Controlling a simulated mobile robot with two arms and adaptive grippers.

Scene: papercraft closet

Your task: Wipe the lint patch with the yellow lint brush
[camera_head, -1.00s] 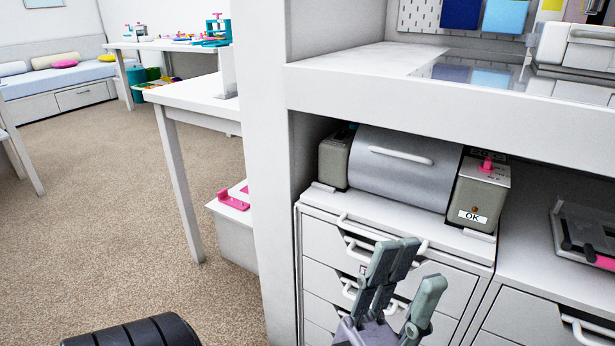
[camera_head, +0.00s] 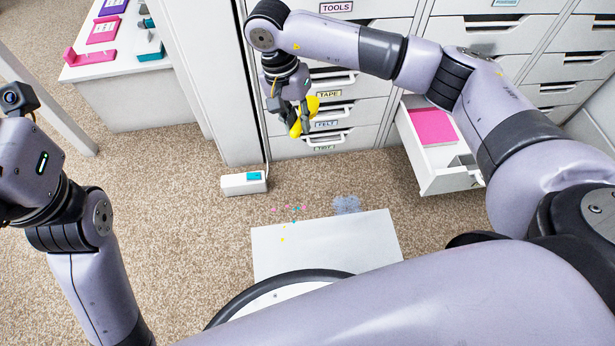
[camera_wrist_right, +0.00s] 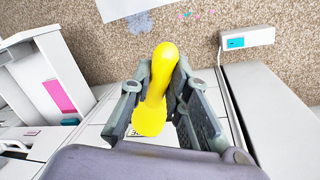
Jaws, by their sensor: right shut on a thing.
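The yellow lint brush (camera_head: 312,104) is held in my right gripper (camera_head: 303,122), in front of the drawer fronts and above the floor. In the right wrist view the brush (camera_wrist_right: 157,85) lies between the two fingers of the gripper (camera_wrist_right: 168,95), which are shut on it. The lint patch (camera_head: 346,204) is a blue-grey fuzzy area on the carpet at the far edge of a white sheet. It also shows at the top of the right wrist view (camera_wrist_right: 140,21), apart from the brush. My left arm is at the left; its gripper fingers are out of view.
The white sheet (camera_head: 325,244) lies on the carpet, with coloured scraps (camera_head: 288,210) beside the patch. A small white box (camera_head: 244,183) stands left of them. An open drawer (camera_head: 443,175) with a pink item juts out at the right. Carpet is clear at the left.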

